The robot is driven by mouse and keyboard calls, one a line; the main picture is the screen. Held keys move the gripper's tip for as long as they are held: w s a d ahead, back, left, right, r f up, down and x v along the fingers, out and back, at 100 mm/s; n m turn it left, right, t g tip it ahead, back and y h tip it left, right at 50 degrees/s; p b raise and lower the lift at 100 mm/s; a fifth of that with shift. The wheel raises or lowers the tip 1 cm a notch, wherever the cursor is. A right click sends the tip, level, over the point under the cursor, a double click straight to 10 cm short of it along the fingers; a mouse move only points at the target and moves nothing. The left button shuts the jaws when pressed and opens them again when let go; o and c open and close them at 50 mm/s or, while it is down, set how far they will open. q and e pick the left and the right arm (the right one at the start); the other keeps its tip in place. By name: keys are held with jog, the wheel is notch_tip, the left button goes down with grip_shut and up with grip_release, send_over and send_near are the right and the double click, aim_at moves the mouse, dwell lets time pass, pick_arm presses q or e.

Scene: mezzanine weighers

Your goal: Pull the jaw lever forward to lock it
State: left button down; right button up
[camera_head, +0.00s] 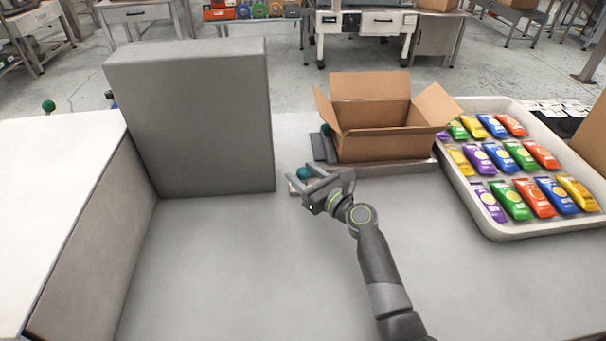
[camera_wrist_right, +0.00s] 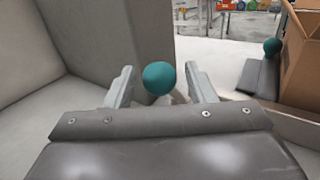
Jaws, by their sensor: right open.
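A teal ball knob (camera_head: 303,173), apparently the end of the jaw lever, shows just beyond my right gripper in the head view. In the right wrist view the knob (camera_wrist_right: 159,78) sits between the two fingers, near their tips. My right gripper (camera_head: 306,179) is open, with one finger on each side of the knob; I cannot tell whether either touches it. The lever's shaft is hidden behind the knob and gripper. A second teal knob (camera_wrist_right: 272,46) stands on a dark grey jaw plate (camera_head: 318,147) beside the cardboard box. My left gripper is not in view.
An open cardboard box (camera_head: 385,145) stands on a low platform behind my gripper. A large grey block (camera_head: 190,120) stands to its left. A white tray (camera_head: 482,228) of colourful packets is at the right. The front of the table is clear.

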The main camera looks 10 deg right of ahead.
jog(key=shift+w+a, duration=0.15)
jog(key=shift+w, duration=0.05)
grip_shut()
dwell(0.3)
jog(key=shift+r, duration=0.1)
